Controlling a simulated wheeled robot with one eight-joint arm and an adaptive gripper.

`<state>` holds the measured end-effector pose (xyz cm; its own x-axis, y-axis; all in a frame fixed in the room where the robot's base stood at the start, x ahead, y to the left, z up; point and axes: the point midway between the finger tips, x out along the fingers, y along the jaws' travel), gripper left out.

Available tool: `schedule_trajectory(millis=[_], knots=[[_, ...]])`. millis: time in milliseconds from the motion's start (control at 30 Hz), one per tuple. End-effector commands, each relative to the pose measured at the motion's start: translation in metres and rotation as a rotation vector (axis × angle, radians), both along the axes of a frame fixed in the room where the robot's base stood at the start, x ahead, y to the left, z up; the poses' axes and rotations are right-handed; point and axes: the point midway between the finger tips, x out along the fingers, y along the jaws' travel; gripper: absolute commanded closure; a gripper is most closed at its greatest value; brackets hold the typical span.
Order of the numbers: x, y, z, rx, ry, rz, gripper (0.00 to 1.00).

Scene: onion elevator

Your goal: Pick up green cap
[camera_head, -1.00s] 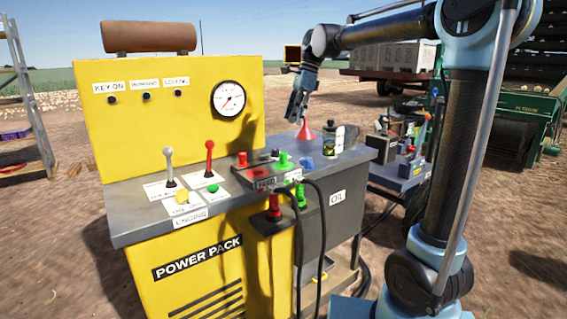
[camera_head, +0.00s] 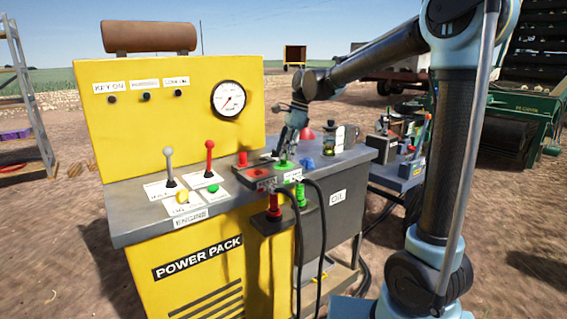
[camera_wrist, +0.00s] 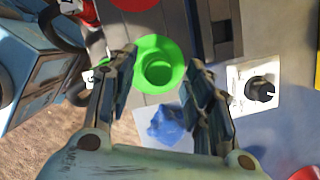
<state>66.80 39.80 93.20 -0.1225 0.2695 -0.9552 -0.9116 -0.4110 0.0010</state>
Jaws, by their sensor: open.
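The green cap (camera_head: 284,164) sits on the dark panel on top of the yellow power pack, between a red cap (camera_head: 242,159) and a blue lump (camera_head: 307,164). In the wrist view the green cap (camera_wrist: 159,64) is a round, cup-like piece with a wide rim. My gripper (camera_head: 283,155) is right at the green cap in the head view and partly covers it. In the wrist view my gripper (camera_wrist: 164,70) is open, with one finger on each side of the green cap. I cannot tell whether the fingers touch it.
The blue lump (camera_wrist: 167,125) lies on a white label close to my right finger. A black knob (camera_wrist: 259,92) is further right. Red and grey levers rise at left; hoses hang in front.

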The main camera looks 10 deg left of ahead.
Motion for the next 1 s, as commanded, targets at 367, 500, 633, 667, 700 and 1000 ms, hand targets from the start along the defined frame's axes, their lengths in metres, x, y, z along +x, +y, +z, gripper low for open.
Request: schedule_trajectory(millis=[367,500,633,667,700,1000], knots=[[-0.003,0.006,-0.021,0.000,0.000,0.000,0.53],[-0.003,0.006,-0.021,0.000,0.000,0.000,0.63],[-0.003,0.006,-0.021,0.000,0.000,0.000,0.92],[-0.003,0.006,-0.021,0.000,0.000,0.000,0.94],[-0.003,0.006,-0.021,0.000,0.000,0.000,0.94],[-0.003,0.006,-0.020,0.000,-0.001,0.000,0.94]])
